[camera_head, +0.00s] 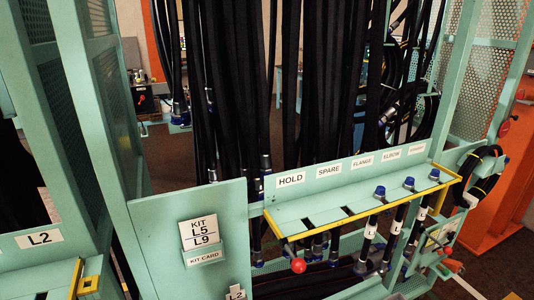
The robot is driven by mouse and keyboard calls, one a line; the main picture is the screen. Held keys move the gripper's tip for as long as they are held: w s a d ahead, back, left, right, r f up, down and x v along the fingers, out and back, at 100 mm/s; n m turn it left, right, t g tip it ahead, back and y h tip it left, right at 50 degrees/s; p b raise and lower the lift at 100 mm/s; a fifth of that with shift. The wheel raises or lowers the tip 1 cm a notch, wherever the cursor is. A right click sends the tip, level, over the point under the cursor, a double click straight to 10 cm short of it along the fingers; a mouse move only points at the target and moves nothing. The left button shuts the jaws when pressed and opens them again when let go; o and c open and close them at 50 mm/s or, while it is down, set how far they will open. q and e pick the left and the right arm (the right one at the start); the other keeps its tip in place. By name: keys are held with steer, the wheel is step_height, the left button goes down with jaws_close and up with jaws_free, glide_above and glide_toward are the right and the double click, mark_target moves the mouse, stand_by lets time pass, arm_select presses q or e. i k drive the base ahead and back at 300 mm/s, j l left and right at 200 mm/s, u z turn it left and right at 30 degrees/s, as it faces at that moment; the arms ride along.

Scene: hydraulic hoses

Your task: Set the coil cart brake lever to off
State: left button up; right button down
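I see no lever that is labelled as the coil cart brake, and I cannot tell which part it is. A red ball knob (299,265) shows below the yellow-edged shelf at lower centre. A small red handle (505,128) is on the right side of the green frame. A red-and-dark part (454,266) sticks out at the lower right. A coiled black hose (480,175) with yellow bands hangs at the right. Neither of my grippers is in view.
A green hose rack fills the view, with many hanging black hoses (326,80). Its yellow-edged shelf (365,209) holds blue-capped fittings and labels such as HOLD and SPARE. A KIT L5 L9 panel (172,255) stands at lower left. An orange post (518,160) stands at right.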

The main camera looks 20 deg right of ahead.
mark_target(447, 250)
steer(key=z, duration=2.2)
steer(key=i+l, duration=0.85)
steer(key=i, duration=0.15)
steer(key=k+z, duration=0.05)
